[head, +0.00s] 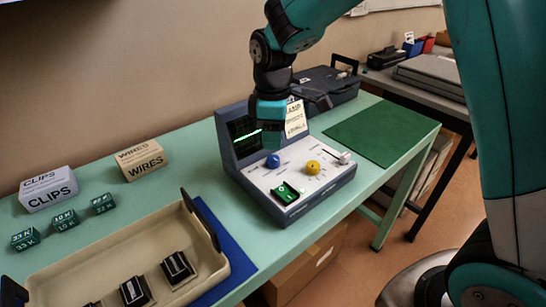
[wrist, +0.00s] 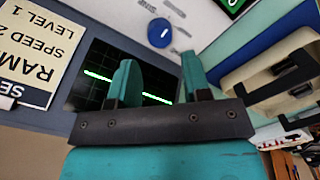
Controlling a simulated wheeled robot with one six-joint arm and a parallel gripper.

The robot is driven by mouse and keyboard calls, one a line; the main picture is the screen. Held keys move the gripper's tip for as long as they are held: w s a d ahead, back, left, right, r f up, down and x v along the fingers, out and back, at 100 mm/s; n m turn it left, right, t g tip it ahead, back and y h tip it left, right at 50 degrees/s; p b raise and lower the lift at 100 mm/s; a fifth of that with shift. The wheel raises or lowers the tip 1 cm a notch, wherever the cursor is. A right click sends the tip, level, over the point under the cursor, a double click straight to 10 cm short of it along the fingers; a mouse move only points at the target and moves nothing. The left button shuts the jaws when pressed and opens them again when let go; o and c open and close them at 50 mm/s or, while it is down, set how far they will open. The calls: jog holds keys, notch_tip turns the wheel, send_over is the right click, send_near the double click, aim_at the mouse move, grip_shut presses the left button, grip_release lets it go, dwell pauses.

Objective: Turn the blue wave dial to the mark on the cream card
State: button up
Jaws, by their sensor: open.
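The blue wave dial (head: 273,161) sits on the sloped white panel of the console (head: 300,190), below its dark screen (head: 241,134). In the wrist view the blue dial (wrist: 160,32) shows beyond the fingers, with a small pale line on its top. My gripper (head: 271,146) is open and empty, just above and behind the dial. In the wrist view my gripper (wrist: 160,66) has its two teal fingers apart, not touching the dial. The cream card (head: 295,118) stands at the screen's right; it appears upside down in the wrist view (wrist: 28,55), reading RAMP, SPEED 2, LEVEL 1.
A yellow dial (head: 313,167) and a green switch (head: 286,193) share the panel. A cream tray (head: 215,262) with dark parts stands at front left. Boxes marked CLIPS (head: 48,189) and WIRES (head: 140,160) stand left. A green mat (head: 382,132) lies clear at right.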

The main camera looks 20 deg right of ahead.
aim_at(273, 158)
notch_tip(273, 158, down, 6)
jog(key=shift+f, duration=0.1)
jog(key=c, duration=0.6)
